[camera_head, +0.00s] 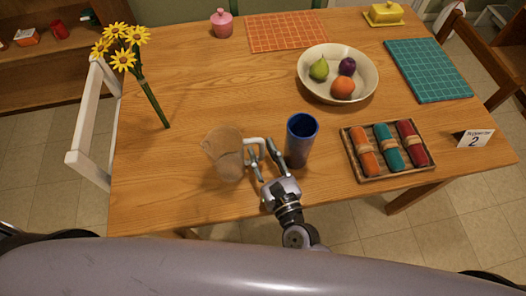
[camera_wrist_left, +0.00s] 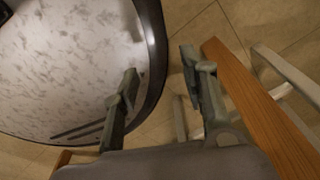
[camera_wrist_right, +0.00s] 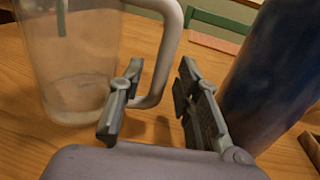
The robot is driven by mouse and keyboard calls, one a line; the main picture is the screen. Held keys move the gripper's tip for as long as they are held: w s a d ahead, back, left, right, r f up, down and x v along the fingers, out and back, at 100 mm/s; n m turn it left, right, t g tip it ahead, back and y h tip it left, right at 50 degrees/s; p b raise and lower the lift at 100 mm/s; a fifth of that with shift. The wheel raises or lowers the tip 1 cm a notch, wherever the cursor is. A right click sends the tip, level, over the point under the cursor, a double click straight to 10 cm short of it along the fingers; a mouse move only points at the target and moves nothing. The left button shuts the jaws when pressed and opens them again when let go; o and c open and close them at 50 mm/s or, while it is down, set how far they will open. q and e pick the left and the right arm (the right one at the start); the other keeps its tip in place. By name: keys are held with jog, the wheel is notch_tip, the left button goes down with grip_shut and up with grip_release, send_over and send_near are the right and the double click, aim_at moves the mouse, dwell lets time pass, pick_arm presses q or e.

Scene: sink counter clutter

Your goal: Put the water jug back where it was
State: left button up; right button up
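The water jug (camera_head: 224,158), clear with a whitish handle (camera_head: 256,143), stands on the wooden table near its front edge. Its handle points right, toward my right gripper (camera_head: 264,158). In the right wrist view the jug (camera_wrist_right: 75,75) is at left. Its handle (camera_wrist_right: 168,50) passes between and just beyond the spread fingertips of my right gripper (camera_wrist_right: 158,85), with gaps showing. I cannot tell whether either finger touches it. My left gripper (camera_wrist_left: 160,85) is open and empty beside the table edge, above the floor, out of the head view.
A blue cup (camera_head: 300,140) stands close to the right of my right gripper. A tray of rolled napkins (camera_head: 358,173) is farther right, a fruit bowl (camera_head: 312,87) behind. Yellow flowers (camera_head: 150,100) are at left. The table left of the jug is clear.

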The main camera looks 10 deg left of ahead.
jog(key=shift+s+d+r, duration=0.1)
jog(key=shift+r, duration=0.1)
jog(key=b+v, duration=0.2)
jog(key=v, duration=0.8)
jog(key=shift+s+d+f, duration=0.15)
jog(key=shift+s, duration=0.25)
jog(key=shift+s+d, duration=0.2)
jog(key=shift+s, duration=0.2)
pick_arm(q)
jog(key=shift+w+f, duration=0.25)
jog(key=shift+f, duration=0.25)
jog(key=shift+w+f, duration=0.2)
jog(key=shift+f, duration=0.3)
